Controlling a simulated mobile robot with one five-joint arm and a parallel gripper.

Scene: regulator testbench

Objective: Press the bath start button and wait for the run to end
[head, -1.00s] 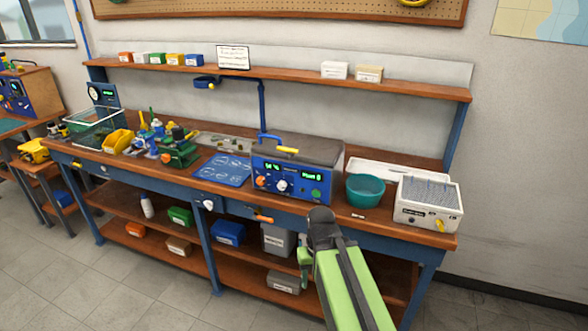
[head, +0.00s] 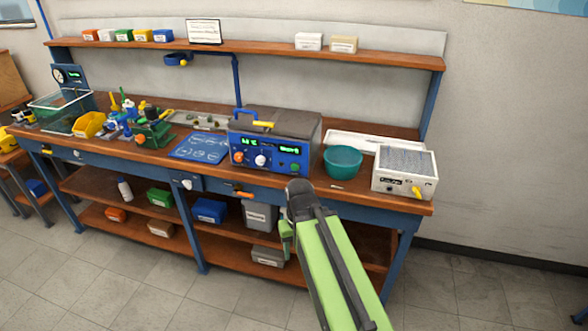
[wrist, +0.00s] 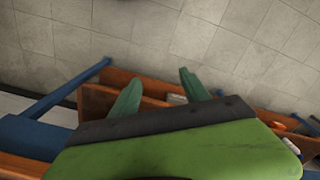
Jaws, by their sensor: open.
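The bath (head: 275,128) stands on the bench in the head view. It has a grey lid, a blue front panel with lit green displays, an orange knob (head: 239,157) and a pale knob (head: 260,160). A small green button (head: 295,168) sits at the panel's lower right; its label is too small to read. My gripper (head: 287,240) is below and in front of the bench top, apart from the bath. In the wrist view its two green fingers (wrist: 160,76) are spread and empty, over floor and shelf edges. The bath is not visible there.
A teal bowl (head: 343,162) and a white box with a yellow knob (head: 404,172) stand right of the bath. A blue mat (head: 200,147) lies to its left. An orange-handled item (head: 243,195) projects at the bench front. Floor in front is clear.

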